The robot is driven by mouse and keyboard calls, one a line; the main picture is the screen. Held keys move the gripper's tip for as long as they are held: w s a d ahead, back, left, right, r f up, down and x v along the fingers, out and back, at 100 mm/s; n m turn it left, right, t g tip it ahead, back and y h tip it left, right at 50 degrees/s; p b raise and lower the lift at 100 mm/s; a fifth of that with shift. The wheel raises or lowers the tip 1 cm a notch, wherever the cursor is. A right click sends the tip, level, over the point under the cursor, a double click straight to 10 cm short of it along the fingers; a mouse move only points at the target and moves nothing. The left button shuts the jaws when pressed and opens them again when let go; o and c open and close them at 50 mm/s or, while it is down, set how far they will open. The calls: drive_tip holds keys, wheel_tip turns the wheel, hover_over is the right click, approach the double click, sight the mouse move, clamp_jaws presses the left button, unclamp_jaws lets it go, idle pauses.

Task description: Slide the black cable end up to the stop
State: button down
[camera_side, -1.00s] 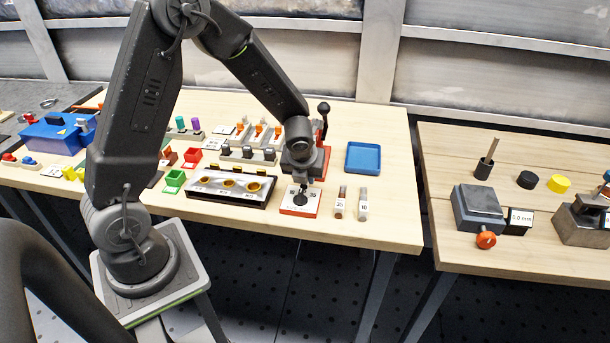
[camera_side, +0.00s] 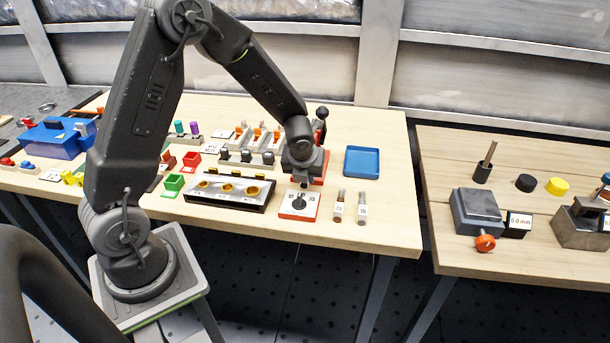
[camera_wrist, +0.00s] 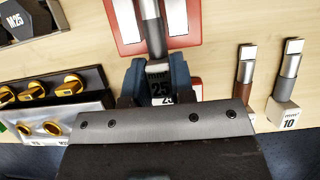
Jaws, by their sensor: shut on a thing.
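The black cable end (camera_wrist: 156,42) is between the fingers of my gripper (camera_wrist: 158,72) in the wrist view. Its black body sits above a dark block marked 25, and a bright metal part shows at the top. It points towards the red-edged press base (camera_wrist: 192,22). In the side view my gripper (camera_side: 303,172) is at the front of the red and grey press (camera_side: 319,133), and the cable end is hidden there. I cannot tell how far in it sits, and the stop does not show clearly.
A dial plate with a red rim (camera_side: 312,212) lies just in front of the press. Two cable ends (camera_side: 340,206) (camera_side: 362,207) stand to its right. A blue tray (camera_side: 361,162) is behind them. A rack with gold rings (camera_side: 228,188) is on the left.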

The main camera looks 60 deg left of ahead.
drive_tip(key=shift+w+a, duration=0.1)
drive_tip(key=shift+a, duration=0.05)
drive_tip(key=c, duration=0.9)
unclamp_jaws()
drive_tip(key=shift+w+r, duration=0.1)
drive_tip(key=v, duration=1.3)
drive_tip(key=shift+s+r, duration=0.25)
drive_tip(key=shift+s, duration=0.05)
